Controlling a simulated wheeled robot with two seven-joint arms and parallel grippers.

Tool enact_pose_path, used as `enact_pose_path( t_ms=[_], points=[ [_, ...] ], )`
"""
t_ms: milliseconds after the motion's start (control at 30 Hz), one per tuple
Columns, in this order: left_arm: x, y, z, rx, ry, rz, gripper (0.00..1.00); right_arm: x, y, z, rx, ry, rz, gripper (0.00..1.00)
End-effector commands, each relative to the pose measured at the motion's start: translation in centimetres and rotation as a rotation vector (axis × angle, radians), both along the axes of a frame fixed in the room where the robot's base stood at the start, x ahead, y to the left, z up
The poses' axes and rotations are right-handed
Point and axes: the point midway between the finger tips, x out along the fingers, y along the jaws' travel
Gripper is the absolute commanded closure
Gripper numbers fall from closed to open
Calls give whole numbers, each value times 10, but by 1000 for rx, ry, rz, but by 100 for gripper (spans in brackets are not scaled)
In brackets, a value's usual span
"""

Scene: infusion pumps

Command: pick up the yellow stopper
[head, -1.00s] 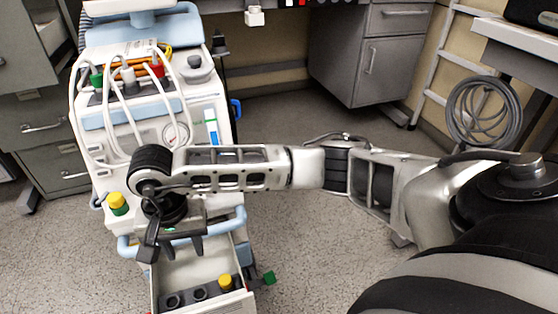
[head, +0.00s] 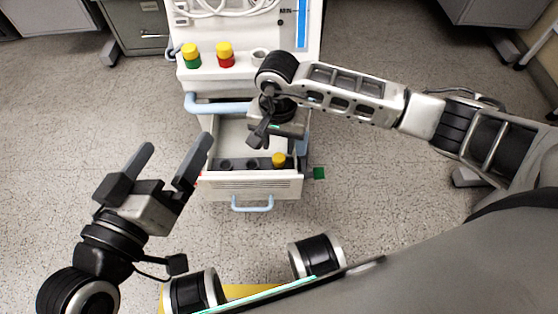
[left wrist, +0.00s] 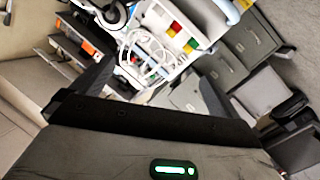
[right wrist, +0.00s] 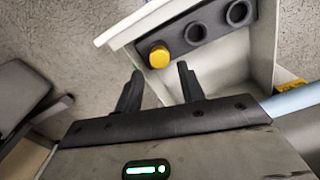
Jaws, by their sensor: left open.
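A yellow stopper (head: 279,159) stands at the right end of a dark row of holders in the open drawer (head: 254,187). It also shows in the right wrist view (right wrist: 159,57), just beyond my fingertips. My right gripper (right wrist: 158,76) is open and empty, pointing at that stopper without touching it. In the head view it hangs over the drawer with its fingers mostly hidden. Two more yellow tops sit on the cart's ledge: one on a green base (head: 190,53), one on a red base (head: 225,53). My left gripper (head: 178,143) is open and empty, left of the drawer.
The two other drawer holders (right wrist: 238,13) look empty. The drawer has a light blue handle (head: 252,205), and a blue rail (head: 216,107) crosses the cart above it. A green block (head: 319,172) shows right of the drawer. Speckled floor (head: 400,190) around is clear.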

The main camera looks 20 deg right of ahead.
Motion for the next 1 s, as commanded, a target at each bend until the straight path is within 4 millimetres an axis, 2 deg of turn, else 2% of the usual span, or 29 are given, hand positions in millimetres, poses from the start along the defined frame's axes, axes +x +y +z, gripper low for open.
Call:
enact_pose_path(
  t_ms=[200,233,300,567,600,700,733,1000],
  points=[
    [-1,-1,-7,-49,-9,-6,0,-2,0,-33,1,4,-1,61],
    [-1,-1,-4,-59,-21,-4,0,-3,0,-37,1,4,-1,61],
    [8,0,16,-33,-137,1,0,-2,0,-46,0,2,-2,61],
    [11,2,22,-12,-185,11,0,-1,-1,-49,0,0,-1,61],
    [11,2,22,-12,-184,10,0,-1,-1,-49,0,0,-1,66],
    [11,2,21,-11,-183,10,0,-1,-1,-49,0,0,-1,94],
    [11,2,21,-10,-182,11,0,-1,-1,-49,0,0,-1,100],
    [11,2,21,-10,-180,10,0,-1,-1,-48,0,0,-1,100]
  ],
)
